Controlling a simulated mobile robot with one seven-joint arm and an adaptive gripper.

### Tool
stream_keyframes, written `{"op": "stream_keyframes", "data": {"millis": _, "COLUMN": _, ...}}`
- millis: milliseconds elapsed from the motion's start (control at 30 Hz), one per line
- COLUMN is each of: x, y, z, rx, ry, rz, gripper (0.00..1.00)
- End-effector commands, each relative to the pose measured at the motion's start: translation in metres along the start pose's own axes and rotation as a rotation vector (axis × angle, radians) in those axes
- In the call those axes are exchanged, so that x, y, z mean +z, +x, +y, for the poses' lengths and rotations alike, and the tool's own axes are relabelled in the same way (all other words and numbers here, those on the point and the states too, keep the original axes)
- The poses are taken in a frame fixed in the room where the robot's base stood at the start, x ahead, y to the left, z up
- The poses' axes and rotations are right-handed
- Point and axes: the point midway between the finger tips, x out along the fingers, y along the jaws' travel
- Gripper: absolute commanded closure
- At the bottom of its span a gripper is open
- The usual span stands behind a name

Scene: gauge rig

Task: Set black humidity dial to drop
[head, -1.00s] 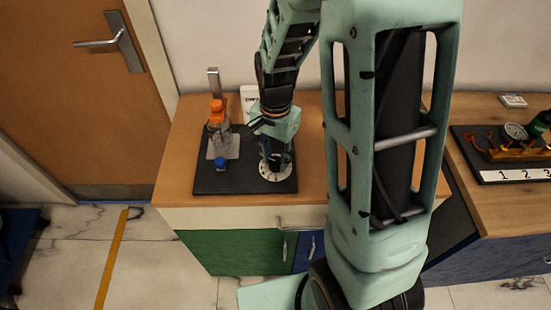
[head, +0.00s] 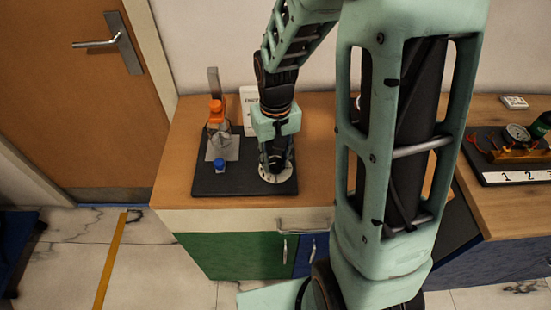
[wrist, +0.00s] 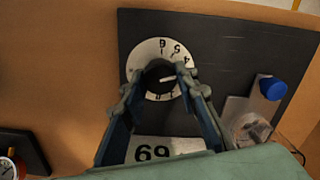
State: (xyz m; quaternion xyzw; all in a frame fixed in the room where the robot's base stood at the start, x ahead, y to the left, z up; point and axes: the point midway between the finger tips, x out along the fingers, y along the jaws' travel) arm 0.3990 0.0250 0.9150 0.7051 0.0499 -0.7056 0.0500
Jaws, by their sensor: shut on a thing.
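The black dial knob (wrist: 159,76) sits at the middle of a round white dial plate (wrist: 148,49) with black marks and numbers. A short white pointer on the knob points to the right in the wrist view. My gripper (wrist: 161,88) is shut on the knob, one finger on each side. In the head view my gripper (head: 276,162) reaches down onto the plate (head: 270,178) and hides the knob. I cannot make out a drop mark; my fingers cover part of the plate's lower edge.
The dial stands on a black board (head: 235,184) on a wooden cabinet. A white card reading 69 (wrist: 160,150) shows between my fingers.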

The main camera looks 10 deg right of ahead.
Motion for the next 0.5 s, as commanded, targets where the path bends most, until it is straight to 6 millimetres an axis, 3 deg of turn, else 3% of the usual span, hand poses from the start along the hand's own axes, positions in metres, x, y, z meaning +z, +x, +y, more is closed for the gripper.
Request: {"op": "stream_keyframes", "data": {"millis": 500, "x": -0.0008, "y": -0.0007, "z": 0.0001, "rx": 0.000, "ry": -0.180, "rz": 0.002, "gripper": 0.96}}
